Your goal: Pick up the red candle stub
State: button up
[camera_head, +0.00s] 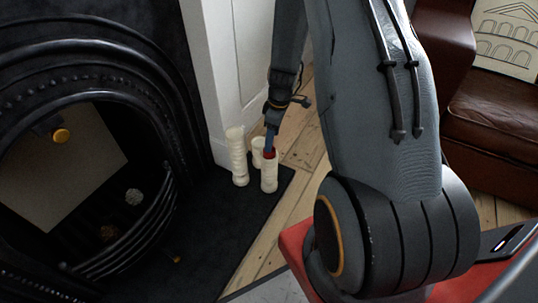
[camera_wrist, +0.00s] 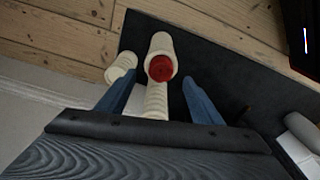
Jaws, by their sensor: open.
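The red candle stub (camera_wrist: 160,68) sits in the top of a cream ribbed holder (camera_wrist: 160,43), seen almost from above in the wrist view. In the head view the red stub (camera_head: 270,155) shows only as a small patch at the top of its cream holder (camera_head: 269,177), partly hidden by my gripper. My gripper (camera_wrist: 160,76) is open, with its two blue fingers on either side of the stub in the wrist view. In the head view my gripper (camera_head: 270,148) is right at the stub's top. I cannot tell whether the fingers touch it.
Two other cream holders stand close by, one at the left (camera_head: 237,157) and one behind (camera_head: 257,151). They stand on a dark hearth slab (camera_head: 215,225) beside a black fireplace (camera_head: 90,75). A white wall edge (camera_head: 208,85) rises behind. Floorboards (camera_head: 300,150) lie right.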

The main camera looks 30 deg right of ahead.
jog(key=f, duration=0.2)
jog(key=f+b, duration=0.1)
jog(key=f, duration=0.1)
jog(key=f+b, duration=0.1)
jog(key=f, duration=0.1)
jog(key=shift+w+a, duration=0.25)
jog(key=shift+a, duration=0.1)
jog(key=shift+r, duration=0.1)
jog(key=shift+c, duration=0.3)
jog(key=c, duration=1.1)
